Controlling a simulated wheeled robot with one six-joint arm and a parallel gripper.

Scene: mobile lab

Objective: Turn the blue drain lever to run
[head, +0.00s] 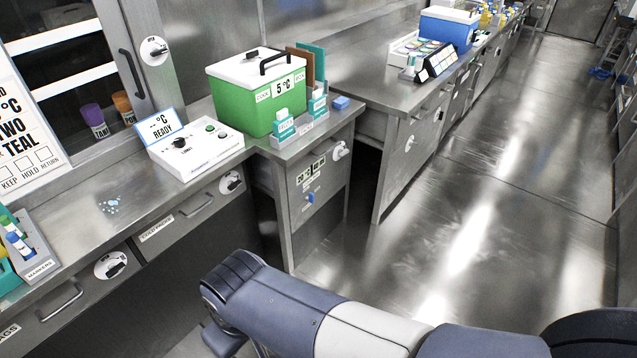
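A small blue lever (310,198) sits on the steel cabinet front (330,195) below the green cooler. I take it to be the drain lever; its exact setting is too small to read. Small display plates (304,177) and white labels are just above it. My arm crosses the bottom of the head view, nearer to me than the cabinet. My gripper is not in view, so its opening and any hold cannot be seen.
A green cooler (240,105) with a white lid stands on the counter above the lever. A white control box (200,148) is left of it. A white dial (340,151) is on the same cabinet front. Open steel floor (400,270) lies to the right.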

